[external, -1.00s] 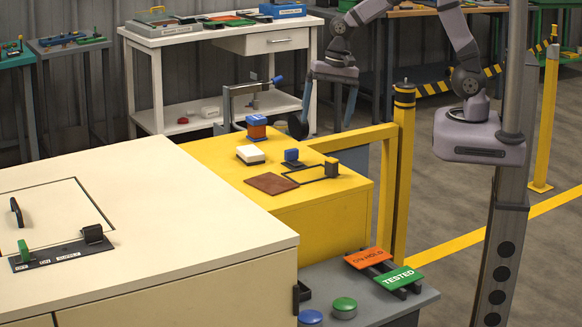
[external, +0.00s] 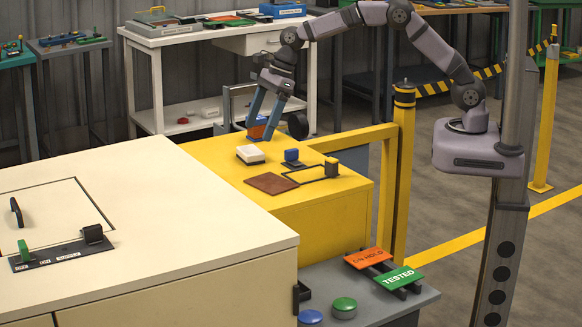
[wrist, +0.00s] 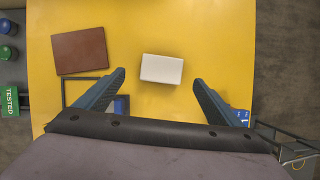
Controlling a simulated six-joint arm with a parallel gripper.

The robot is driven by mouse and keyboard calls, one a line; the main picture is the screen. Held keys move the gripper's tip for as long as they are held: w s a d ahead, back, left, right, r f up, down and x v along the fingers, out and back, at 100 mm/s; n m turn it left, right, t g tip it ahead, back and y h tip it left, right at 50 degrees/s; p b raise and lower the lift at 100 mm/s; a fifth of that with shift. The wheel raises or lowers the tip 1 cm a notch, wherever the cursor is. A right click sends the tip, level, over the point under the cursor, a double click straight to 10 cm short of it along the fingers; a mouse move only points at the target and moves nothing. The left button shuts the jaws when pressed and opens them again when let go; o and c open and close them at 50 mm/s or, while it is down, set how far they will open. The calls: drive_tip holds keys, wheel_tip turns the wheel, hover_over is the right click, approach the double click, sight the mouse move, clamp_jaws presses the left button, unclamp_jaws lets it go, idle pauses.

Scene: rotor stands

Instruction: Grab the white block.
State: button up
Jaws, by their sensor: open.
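In the wrist view the white block (wrist: 161,69) lies just beyond the fingertips, a little above the middle of the gap. My gripper (external: 262,118) is open and empty, above the table's back end and behind the block. Its two blue fingers also show in the wrist view (wrist: 159,76), spread apart. In the external view the fingers partly cover the orange and blue block (external: 257,131).
A brown mat (external: 271,183), a small blue block (external: 291,156) and a thin dark frame (external: 318,175) share the yellow table. A yellow post and rail (external: 402,150) stand to the right. The cream cabinet (external: 150,200) borders the table on the left.

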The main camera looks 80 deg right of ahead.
sight(251, 150)
drive_tip(key=shift+d+p+x, duration=0.1)
drive_tip(key=shift+p+x, duration=0.35)
drive_tip(key=shift+x, duration=1.3)
drive_tip(key=shift+d+p+x, duration=0.15)
drive_tip(key=shift+p+x, duration=0.3)
drive_tip(key=shift+x, duration=1.3)
drive_tip(key=c, duration=1.2)
